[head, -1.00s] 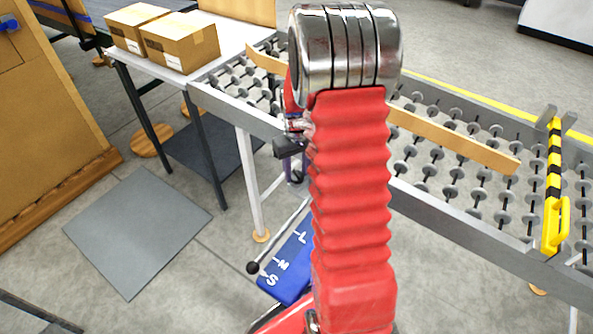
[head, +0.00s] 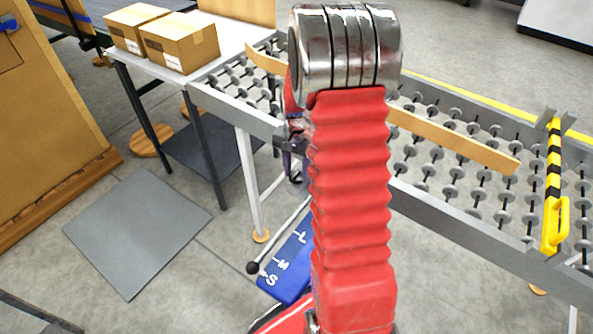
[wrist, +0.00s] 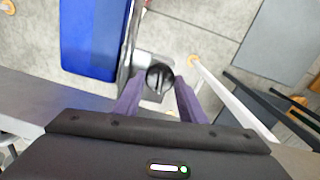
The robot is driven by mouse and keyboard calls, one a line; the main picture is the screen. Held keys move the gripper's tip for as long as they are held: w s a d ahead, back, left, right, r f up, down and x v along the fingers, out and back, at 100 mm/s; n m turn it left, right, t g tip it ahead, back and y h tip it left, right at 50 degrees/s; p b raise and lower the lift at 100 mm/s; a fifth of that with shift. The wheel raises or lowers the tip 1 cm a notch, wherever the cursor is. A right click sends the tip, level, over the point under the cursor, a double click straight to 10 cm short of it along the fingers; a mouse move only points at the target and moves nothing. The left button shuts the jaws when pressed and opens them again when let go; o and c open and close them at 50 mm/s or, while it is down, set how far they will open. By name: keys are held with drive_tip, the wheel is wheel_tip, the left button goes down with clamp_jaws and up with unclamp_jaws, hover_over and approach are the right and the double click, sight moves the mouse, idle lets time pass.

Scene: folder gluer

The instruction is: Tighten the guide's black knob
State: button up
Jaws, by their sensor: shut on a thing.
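The black knob (wrist: 159,77) shows in the wrist view as a dark round cap with a bar across it, beside a metal bracket. The two purple fingers of my gripper (wrist: 159,95) stand on either side of it, shut on it. In the head view my gripper (head: 295,172) is below the conveyor's near rail, mostly hidden by my red arm. The knob is hard to make out there. The wooden guide (head: 455,140) lies along the conveyor rollers, its middle hidden behind my arm.
The blue plate marked S, M, L (head: 287,265) is below the conveyor, with a ball-ended rod (head: 253,268) beside it; the plate also fills the wrist view's upper left (wrist: 92,40). White conveyor leg (head: 248,180) is close by. Two cartons (head: 180,42) stand on the table.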

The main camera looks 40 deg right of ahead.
sight(296, 173)
drive_tip(key=shift+m, duration=0.9)
drive_tip(key=o, duration=1)
drive_tip(key=shift+o, duration=0.2)
drive_tip(key=shift+r, duration=0.15)
wheel_tip(296, 173, up, 13)
drive_tip(key=shift+r, duration=0.2)
